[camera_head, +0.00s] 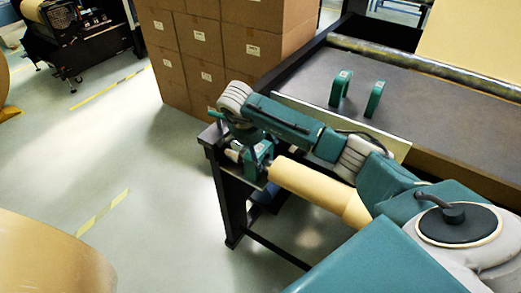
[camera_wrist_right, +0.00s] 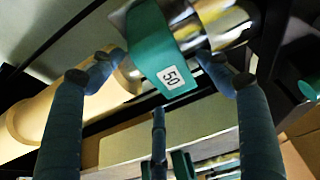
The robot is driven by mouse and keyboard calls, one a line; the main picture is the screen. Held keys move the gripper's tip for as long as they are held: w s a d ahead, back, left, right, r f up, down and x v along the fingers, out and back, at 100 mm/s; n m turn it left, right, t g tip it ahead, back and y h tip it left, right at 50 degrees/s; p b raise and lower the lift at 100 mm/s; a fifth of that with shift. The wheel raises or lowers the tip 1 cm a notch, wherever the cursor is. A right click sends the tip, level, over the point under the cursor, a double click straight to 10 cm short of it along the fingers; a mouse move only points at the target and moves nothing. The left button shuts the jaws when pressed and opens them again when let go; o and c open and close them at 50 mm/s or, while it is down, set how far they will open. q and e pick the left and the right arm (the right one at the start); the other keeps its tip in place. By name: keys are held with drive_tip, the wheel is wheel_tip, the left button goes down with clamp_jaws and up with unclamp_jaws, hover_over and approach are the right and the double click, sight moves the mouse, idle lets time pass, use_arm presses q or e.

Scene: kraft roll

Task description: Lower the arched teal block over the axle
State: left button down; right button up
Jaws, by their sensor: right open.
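The arched teal block (camera_wrist_right: 158,42), with a white label reading 50, shows large in the wrist view. In the head view the teal block (camera_head: 263,151) stands at the end of the kraft roll (camera_head: 310,187), partly hidden by my right arm. The silver axle (camera_wrist_right: 222,22) shows beside the block in the wrist view; the block's seat on it is hidden. My right gripper (camera_head: 240,135) is over the block. In the wrist view its fingers (camera_wrist_right: 158,78) are open and spread around the block; I cannot tell whether they touch it. My left gripper is not in view.
Two more teal blocks (camera_head: 340,88) (camera_head: 375,99) stand on the grey bench top (camera_head: 430,90). Stacked cardboard boxes (camera_head: 190,50) are behind the black stand (camera_head: 231,200). A large brown roll (camera_head: 45,260) is at lower left. Floor between is clear.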

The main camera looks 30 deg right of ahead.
drive_tip(key=v, duration=1.1)
